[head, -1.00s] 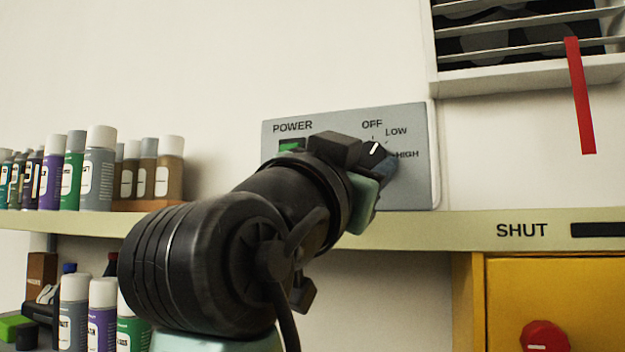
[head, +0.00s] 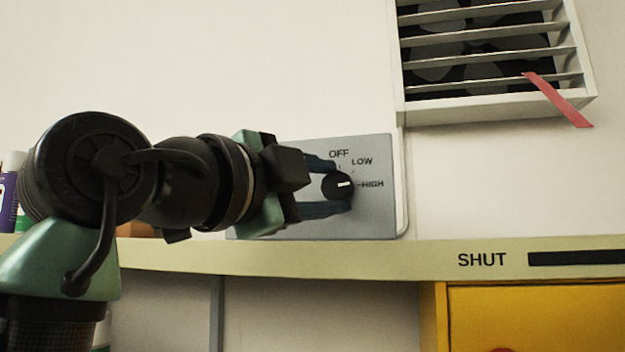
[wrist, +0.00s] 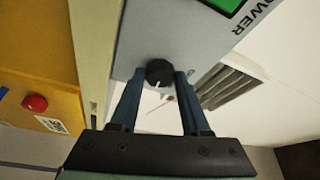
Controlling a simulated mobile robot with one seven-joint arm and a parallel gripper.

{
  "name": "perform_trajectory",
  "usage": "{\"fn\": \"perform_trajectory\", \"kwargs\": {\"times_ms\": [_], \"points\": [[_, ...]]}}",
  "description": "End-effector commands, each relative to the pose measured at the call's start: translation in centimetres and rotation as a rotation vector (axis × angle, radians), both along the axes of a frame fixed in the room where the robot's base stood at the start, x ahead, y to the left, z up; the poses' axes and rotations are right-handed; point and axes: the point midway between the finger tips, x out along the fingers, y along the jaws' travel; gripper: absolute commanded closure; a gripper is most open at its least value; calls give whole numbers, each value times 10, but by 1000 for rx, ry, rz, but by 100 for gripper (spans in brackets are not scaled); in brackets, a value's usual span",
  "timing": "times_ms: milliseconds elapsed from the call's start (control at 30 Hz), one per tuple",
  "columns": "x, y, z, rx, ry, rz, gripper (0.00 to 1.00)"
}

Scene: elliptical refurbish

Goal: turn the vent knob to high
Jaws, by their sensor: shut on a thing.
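The vent knob (head: 343,188) is a black round dial with a white mark on a grey panel (head: 372,220). Its mark points right, at the HIGH label (head: 372,184). OFF and LOW are printed above it. My gripper (head: 339,187) reaches in from the left with one blue finger above the knob and one below, shut on it. In the wrist view the knob (wrist: 159,72) sits between the two blue fingertips (wrist: 160,78). The panel's green power switch (wrist: 222,5) shows at the top of the wrist view and is hidden behind my gripper in the head view.
A slatted vent (head: 490,60) with a fan inside is above right, with a red ribbon (head: 560,100) slanting out from it. A pale shelf edge (head: 300,262) marked SHUT runs below the panel. A yellow cabinet (head: 540,315) stands lower right. Bottles (head: 10,190) are at far left.

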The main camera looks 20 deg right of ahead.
Motion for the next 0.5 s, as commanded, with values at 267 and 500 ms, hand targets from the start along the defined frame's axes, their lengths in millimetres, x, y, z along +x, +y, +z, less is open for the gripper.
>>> {"fn": "perform_trajectory", "kwargs": {"times_ms": [267,500], "points": [[0,0,2,91,-63,1,100],[0,1,2,117,-81,3,100]]}}
